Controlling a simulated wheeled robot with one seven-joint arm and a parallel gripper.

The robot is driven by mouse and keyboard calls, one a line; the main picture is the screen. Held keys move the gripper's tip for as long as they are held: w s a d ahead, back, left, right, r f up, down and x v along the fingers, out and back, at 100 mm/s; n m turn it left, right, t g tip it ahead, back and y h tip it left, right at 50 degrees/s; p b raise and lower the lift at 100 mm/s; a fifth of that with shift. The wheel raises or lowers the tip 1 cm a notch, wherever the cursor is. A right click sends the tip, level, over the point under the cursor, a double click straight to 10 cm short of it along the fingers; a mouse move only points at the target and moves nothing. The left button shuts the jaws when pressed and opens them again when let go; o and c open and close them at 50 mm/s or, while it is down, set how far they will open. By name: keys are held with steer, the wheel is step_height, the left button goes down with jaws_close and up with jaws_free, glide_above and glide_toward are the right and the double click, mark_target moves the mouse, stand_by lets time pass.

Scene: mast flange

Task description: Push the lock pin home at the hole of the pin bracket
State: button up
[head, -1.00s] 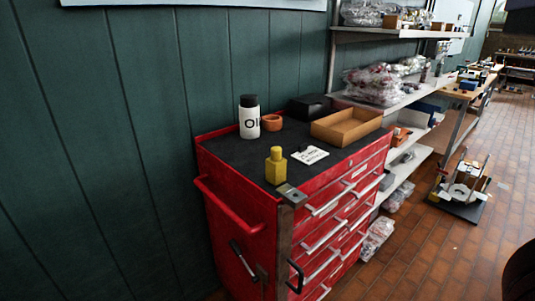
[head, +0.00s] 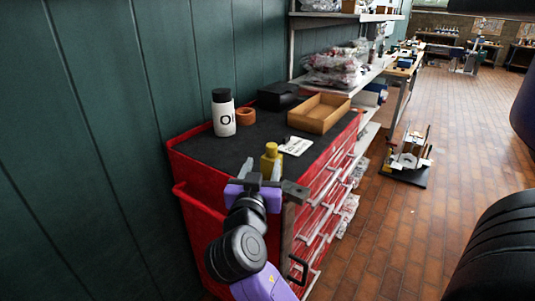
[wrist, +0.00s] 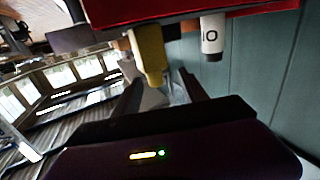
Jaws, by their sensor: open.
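A grey bracket plate (head: 294,190) sits on top of a brown post (head: 287,235) at the near corner of the red tool cabinet; I take it to be the pin bracket. I cannot make out its hole or the lock pin. My gripper (head: 262,172) is open, just left of the plate in the head view, hiding part of that corner. In the wrist view my gripper (wrist: 160,80) shows both fingers spread, with a blurred grey shape (wrist: 151,99) between or beyond them. Whether it touches the bracket cannot be told.
A yellow bottle (head: 271,159) stands close behind my gripper on the red cabinet (head: 190,145). The green wall (head: 110,120) is to the left.

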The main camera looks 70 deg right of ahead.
mark_target(274, 143)
steer(key=shift+s+d+r+g, duration=0.1)
steer(key=shift+d+r+g, duration=0.1)
steer(key=shift+r+g, duration=0.1)
steer(key=shift+d+r+m, duration=0.15)
steer(key=shift+m, duration=0.15)
steer(key=shift+d+r, duration=0.15)
steer(key=shift+d, duration=0.65)
steer(key=d, duration=0.2)
steer(key=d+p, duration=0.1)
steer(key=d, duration=0.1)
steer(key=d+p, duration=0.1)
steer(key=d, duration=0.2)
steer(key=shift+w+r, duration=0.2)
steer(key=shift+w, duration=0.1)
steer(key=shift+w+d+f, duration=0.1)
steer(key=shift+d, duration=0.15)
steer(key=shift+c, duration=0.2)
jaws_close()
